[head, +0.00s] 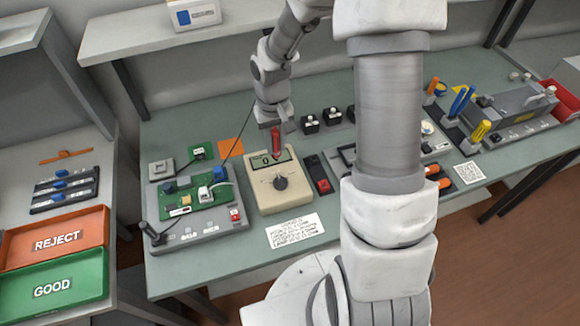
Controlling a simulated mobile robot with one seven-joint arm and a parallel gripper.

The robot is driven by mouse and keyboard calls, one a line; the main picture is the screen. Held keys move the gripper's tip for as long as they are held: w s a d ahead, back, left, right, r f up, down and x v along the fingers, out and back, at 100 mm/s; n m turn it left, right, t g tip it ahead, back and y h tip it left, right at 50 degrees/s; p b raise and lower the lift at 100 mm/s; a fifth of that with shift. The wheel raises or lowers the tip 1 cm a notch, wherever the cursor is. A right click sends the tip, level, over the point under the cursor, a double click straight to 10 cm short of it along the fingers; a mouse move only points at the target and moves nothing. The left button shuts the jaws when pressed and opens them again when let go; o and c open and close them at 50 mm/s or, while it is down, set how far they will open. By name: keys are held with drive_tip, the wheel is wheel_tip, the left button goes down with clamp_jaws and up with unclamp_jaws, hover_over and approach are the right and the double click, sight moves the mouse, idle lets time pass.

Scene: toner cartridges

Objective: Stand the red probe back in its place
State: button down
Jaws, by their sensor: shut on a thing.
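The red probe (276,141) is upright in my gripper (274,124), which is shut on it with the jaws pointing down. The probe is in front of the display of the beige meter (282,197), which has a dark dial. Its lower tip is hard to make out, so I cannot tell whether it touches the meter. A black block with a red part (318,173) sits just right of the meter.
A green circuit board (185,203) on a grey fixture stands left of the meter, with a thin dark cable nearby. A white printed label (295,230) lies in front. Red REJECT (54,216) and green GOOD (80,259) trays are far left. My arm hides part of the bench's right side.

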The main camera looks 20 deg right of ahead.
idle(0.5)
drive_tip(key=s+d+f+m+b, duration=0.2)
drive_tip(key=s+d+b, duration=0.1)
drive_tip(key=d, duration=0.3)
drive_tip(key=s+d+f+m+b, duration=0.1)
drive_tip(key=s+d+f+b, duration=0.15)
drive_tip(key=d, duration=0.45)
drive_tip(key=shift+w+a+f+b, duration=0.1)
drive_tip(key=shift+a+f+b, duration=0.05)
drive_tip(key=shift+f+b, duration=1.15)
drive_tip(key=shift+w+a+f+b, duration=0.1)
drive_tip(key=shift+f+b, duration=1.05)
drive_tip(key=shift+f, duration=0.25)
drive_tip(key=shift+f, duration=0.15)
drive_tip(key=shift+f+b, duration=0.85)
drive_tip(key=shift+f, duration=0.05)
drive_tip(key=shift+f+b, duration=0.6)
drive_tip(key=shift+f, duration=0.15)
drive_tip(key=c, duration=0.6)
unclamp_jaws()
